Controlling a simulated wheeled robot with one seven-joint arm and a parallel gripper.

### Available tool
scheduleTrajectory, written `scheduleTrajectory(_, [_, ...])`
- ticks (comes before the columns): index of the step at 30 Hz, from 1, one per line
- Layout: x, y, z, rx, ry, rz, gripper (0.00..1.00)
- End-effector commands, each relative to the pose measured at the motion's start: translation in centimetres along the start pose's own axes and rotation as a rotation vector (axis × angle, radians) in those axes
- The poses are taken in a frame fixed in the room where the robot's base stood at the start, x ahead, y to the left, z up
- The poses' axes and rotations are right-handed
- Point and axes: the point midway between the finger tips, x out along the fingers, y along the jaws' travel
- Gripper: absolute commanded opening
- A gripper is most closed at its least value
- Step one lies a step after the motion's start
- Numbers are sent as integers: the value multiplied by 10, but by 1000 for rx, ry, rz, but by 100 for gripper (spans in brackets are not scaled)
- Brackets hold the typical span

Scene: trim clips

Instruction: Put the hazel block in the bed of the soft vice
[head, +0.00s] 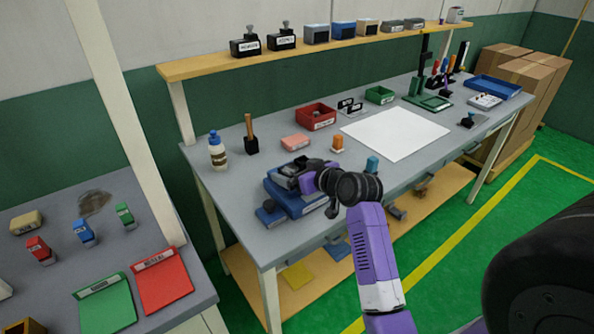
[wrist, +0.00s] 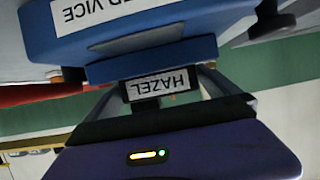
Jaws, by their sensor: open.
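The blue vice (head: 300,208) stands near the front left of the long workbench. Its label in the wrist view (wrist: 110,32) ends in "ED VICE"; the rest is cut off. A dark block with a white label reading HAZEL, upside down (wrist: 160,84), shows in the wrist view against the blue vice part. My gripper (wrist: 160,92) is open, with one finger on each side of the block. In the head view my gripper (head: 302,180) is over the vice, and I cannot pick out the block clearly there. Whether it rests fully in the bed is hidden.
A pink block (head: 296,142), an orange-topped item (head: 337,144) and a blue-topped item (head: 372,165) stand close to the vice. A white sheet (head: 395,134) covers the bench middle.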

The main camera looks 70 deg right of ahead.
Motion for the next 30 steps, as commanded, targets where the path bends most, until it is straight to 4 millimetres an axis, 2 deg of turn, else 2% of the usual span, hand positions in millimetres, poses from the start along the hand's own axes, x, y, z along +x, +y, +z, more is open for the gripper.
scheduleTrajectory(4, [-4,0,-3,0,1,1,100])
scheduleTrajectory(7, [-17,0,-2,0,0,0,100])
scheduleTrajectory(15, [-72,1,-2,0,0,2,100])
scheduleTrajectory(21, [-105,1,-2,0,0,2,100])
scheduleTrajectory(25, [-116,0,-3,0,1,0,100])
scheduleTrajectory(30, [-121,0,-3,0,0,0,100])
